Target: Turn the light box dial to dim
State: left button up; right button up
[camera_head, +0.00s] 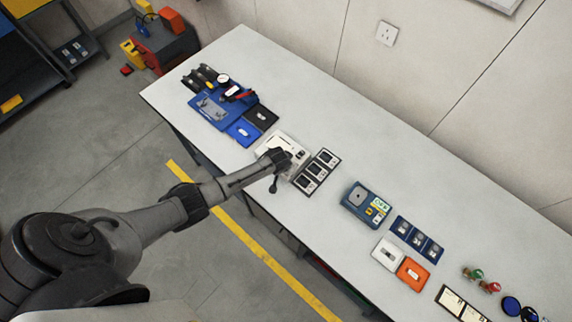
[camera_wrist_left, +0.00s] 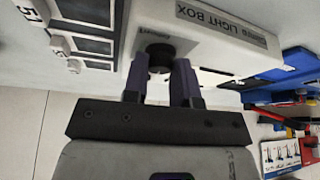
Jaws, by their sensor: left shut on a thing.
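The white light box (camera_head: 294,146) sits near the front edge of the bench in the head view. It fills the top of the left wrist view (camera_wrist_left: 205,50), with its LIGHT BOX label readable. Its round black dial (camera_wrist_left: 160,51) is between the fingertips of my left gripper (camera_wrist_left: 161,70), which is shut on it. In the head view my left gripper (camera_head: 281,158) reaches over the box from the left and hides the dial. The dial's setting is not readable. My right gripper is in neither view.
A black-framed panel (camera_head: 316,172) lies right beside the light box. A blue tray with tools (camera_head: 211,108) is to its left. A blue device (camera_head: 367,203), white and orange trays (camera_head: 412,274) and small parts lie to the right. The bench's back strip is clear.

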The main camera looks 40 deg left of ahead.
pick_arm(q)
jog(key=o, duration=0.9)
jog(key=shift+s+r, duration=0.2)
jog(key=shift+r, duration=0.25)
jog(key=p+v, duration=0.1)
jog(key=v, duration=1.2)
jog(key=shift+w, duration=0.1)
jog(key=shift+f, duration=0.1)
jog(key=shift+d, duration=0.1)
